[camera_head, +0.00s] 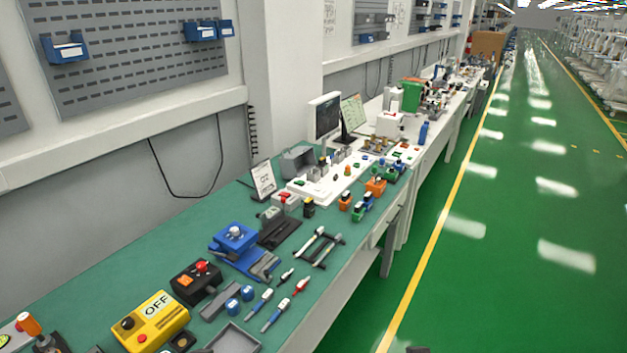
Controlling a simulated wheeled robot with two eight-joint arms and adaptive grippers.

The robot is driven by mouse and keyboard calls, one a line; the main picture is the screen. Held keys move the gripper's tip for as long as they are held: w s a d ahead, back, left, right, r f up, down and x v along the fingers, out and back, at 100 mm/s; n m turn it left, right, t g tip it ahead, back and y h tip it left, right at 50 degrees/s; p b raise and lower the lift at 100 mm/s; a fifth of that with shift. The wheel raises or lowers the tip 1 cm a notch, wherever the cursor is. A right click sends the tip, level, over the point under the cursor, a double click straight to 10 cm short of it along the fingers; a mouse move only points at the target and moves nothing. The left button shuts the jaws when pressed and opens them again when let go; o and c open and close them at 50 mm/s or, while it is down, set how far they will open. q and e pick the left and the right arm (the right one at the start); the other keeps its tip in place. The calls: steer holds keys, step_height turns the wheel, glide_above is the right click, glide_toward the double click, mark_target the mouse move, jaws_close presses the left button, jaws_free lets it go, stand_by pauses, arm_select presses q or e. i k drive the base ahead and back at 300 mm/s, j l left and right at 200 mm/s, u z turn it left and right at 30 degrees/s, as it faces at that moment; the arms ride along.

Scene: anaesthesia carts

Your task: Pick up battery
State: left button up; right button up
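I cannot pick out a battery for certain among the small parts on the green-topped workbench (120,270). Two short blue cylinders (240,299) stand near the front of the bench, beside a grey block. Small orange and black blocks (345,201) and blue and green blocks (362,207) sit farther along its right edge. Neither of my grippers is recognisable in this view.
A yellow OFF box (151,321), a black box with a red button (196,281), a blue device (236,240), screwdrivers (272,315) and a grey tray (233,340) crowd the near bench. The green floor (500,250) to the right is clear.

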mark_target(308, 208)
steer(key=i+l+u, duration=0.1)
steer(key=i+l, duration=0.2)
steer(key=i+l+u, duration=0.1)
steer(key=i+l, duration=0.25)
steer(key=i+l+u, duration=0.1)
steer(key=i+l, duration=0.2)
steer(key=i+l+u, duration=0.1)
steer(key=i+l, duration=0.15)
steer(key=l, duration=0.15)
steer(key=i+l+u, duration=0.1)
steer(key=i+l, duration=0.2)
steer(key=i+l+u, duration=0.1)
steer(key=i+l, duration=0.15)
steer(key=l, duration=0.25)
steer(key=i+l+u, duration=0.1)
steer(key=i+l, duration=0.15)
steer(key=l, duration=0.2)
steer(key=i+l+u, duration=0.1)
steer(key=l, duration=0.35)
steer(key=i, duration=0.1)
